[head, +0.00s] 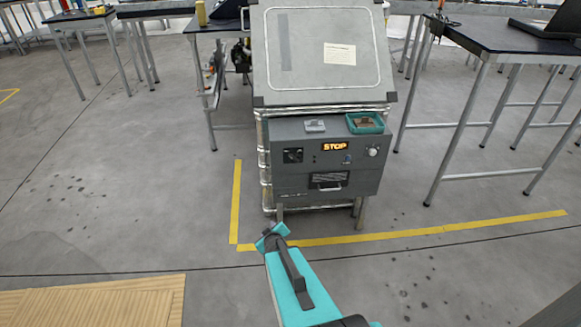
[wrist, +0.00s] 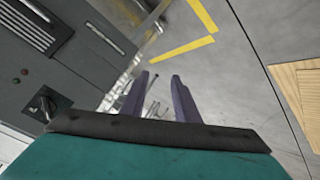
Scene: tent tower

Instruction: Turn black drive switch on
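The black drive switch appears to be the dark knob on a square black plate (head: 293,155) at the left of the grey control panel (head: 283,182). Its position is too small to read in the head view. The wrist view shows it at lower left, tilted (wrist: 45,103). The panel's orange display reads STOP (head: 334,147). My gripper (head: 272,236) is in front of and below the panel, apart from it. In the wrist view, my gripper's two dark fingers (wrist: 161,78) stand apart with nothing between them. The switch is left of them.
A teal tray (head: 365,123) and a small grey item (head: 315,126) sit on the panel box. A pale knob (head: 373,152) is at its right, a handle (head: 327,186) below. Yellow floor tape (head: 400,231) runs in front. Tables (head: 500,40) stand either side; the floor between is open.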

